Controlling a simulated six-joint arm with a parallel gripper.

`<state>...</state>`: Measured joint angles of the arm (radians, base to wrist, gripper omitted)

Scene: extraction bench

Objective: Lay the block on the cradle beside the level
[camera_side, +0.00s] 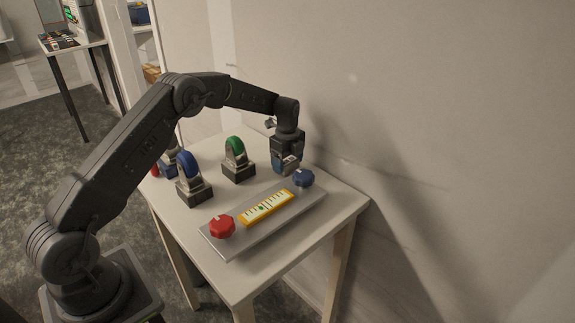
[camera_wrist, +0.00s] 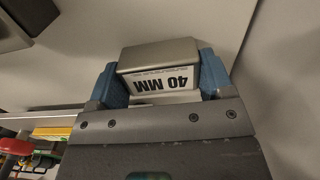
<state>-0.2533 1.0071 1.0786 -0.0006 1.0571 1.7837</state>
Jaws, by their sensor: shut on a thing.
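The yellow level (camera_side: 267,208) lies on a flat grey plate (camera_side: 233,241), in front and left of my gripper. It also shows at the left edge of the wrist view (camera_wrist: 57,132). I cannot tell which part is the cradle.
Upright wheeled pieces, one blue (camera_side: 188,165) and one green (camera_side: 235,146), stand behind. A wall closes the right side.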

